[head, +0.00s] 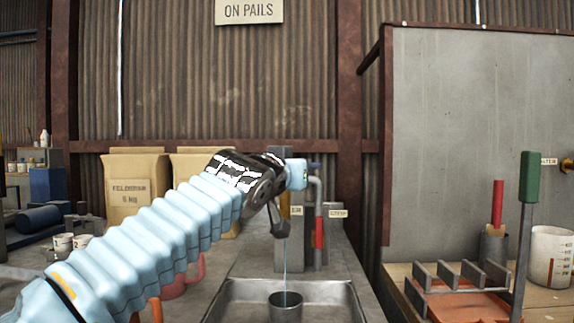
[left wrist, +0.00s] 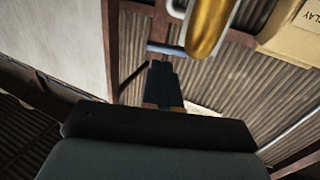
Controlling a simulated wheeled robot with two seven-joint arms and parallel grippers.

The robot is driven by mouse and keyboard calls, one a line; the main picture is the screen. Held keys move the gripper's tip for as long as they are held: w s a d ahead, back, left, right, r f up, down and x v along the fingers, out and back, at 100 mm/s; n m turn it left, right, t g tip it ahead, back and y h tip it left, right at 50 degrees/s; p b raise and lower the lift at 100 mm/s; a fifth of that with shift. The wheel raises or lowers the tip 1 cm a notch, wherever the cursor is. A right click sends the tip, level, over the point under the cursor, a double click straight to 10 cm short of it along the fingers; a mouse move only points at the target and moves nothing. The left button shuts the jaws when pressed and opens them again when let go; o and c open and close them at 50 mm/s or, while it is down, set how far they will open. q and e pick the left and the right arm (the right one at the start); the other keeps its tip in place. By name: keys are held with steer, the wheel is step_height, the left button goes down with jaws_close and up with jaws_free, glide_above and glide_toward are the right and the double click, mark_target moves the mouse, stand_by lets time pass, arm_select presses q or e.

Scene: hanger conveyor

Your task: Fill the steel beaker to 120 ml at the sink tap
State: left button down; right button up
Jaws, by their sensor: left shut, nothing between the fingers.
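The steel beaker (head: 285,307) stands upright in the metal sink (head: 240,291), at the bottom of the head view. A thin stream of water (head: 285,260) falls into it from a dark spout (head: 281,229). The water level inside cannot be read. My left arm reaches over from the left, and its wrist hides most of the tap and the fingers. In the left wrist view, my left gripper (left wrist: 162,70) is shut and empty, with its tips close to a blue-grey bar (left wrist: 165,49). A brass-coloured tube (left wrist: 209,28) is beside it. Contact cannot be told. My right gripper is out of view.
A red handle (head: 319,232) stands right of the spout, near a grey pipe (head: 318,193). Cardboard boxes (head: 130,165) are behind my arm. Right of the sink are a tool with a green handle (head: 530,177), an orange tray (head: 468,305) and a white measuring jug (head: 548,250).

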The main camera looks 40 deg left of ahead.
mark_target(315, 165)
arm_select(q)
steer(key=p+x, duration=0.1)
steer(key=x, duration=0.4)
steer(key=shift+w, duration=0.25)
steer(key=shift+w+d+f+b, duration=0.15)
steer(key=shift+w+b, duration=0.15)
steer(key=shift+w, duration=0.25)
steer(key=shift+w+d+r+b, duration=0.1)
steer(key=shift+w+d+b, duration=0.15)
steer(key=shift+w, duration=0.45)
steer(key=shift+a, duration=0.15)
